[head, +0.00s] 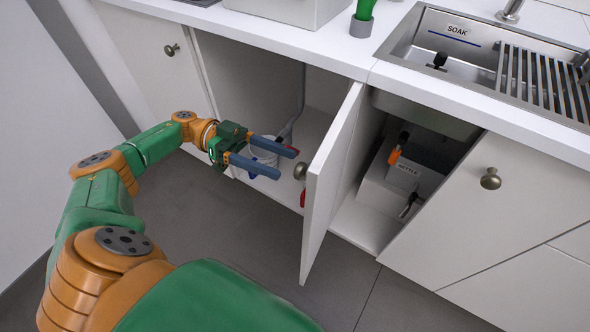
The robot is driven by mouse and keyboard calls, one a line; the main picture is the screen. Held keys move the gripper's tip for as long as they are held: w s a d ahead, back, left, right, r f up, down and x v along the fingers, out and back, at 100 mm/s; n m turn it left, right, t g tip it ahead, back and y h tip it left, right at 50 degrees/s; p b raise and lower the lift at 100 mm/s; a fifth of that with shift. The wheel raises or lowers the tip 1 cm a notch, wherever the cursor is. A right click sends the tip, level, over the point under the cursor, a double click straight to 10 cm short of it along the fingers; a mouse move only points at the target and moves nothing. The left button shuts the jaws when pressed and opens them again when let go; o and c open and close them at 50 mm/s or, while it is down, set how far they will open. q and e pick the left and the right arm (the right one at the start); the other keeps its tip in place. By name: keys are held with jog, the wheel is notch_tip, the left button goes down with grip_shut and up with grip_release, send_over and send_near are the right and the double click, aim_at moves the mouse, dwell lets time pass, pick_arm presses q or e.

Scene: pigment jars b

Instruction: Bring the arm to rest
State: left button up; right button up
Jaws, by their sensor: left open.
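My left arm (103,195) reaches in from the left, in green and orange. Its gripper (285,163) is open, with two blue-grey fingers apart, in front of the open cupboard under the counter. Nothing shows between the fingertips. A white round object (262,152) with some blue is partly hidden behind the fingers; I cannot tell whether they touch it. My right gripper is not in view.
A cupboard door (332,185) stands open just right of my gripper. Above are the white counter (330,42) and a sink marked SOAK (425,45). The grey floor (240,235) in front is clear.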

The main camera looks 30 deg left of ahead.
pick_arm(q)
jog(key=shift+s+a, duration=0.1)
jog(key=shift+a, duration=0.85)
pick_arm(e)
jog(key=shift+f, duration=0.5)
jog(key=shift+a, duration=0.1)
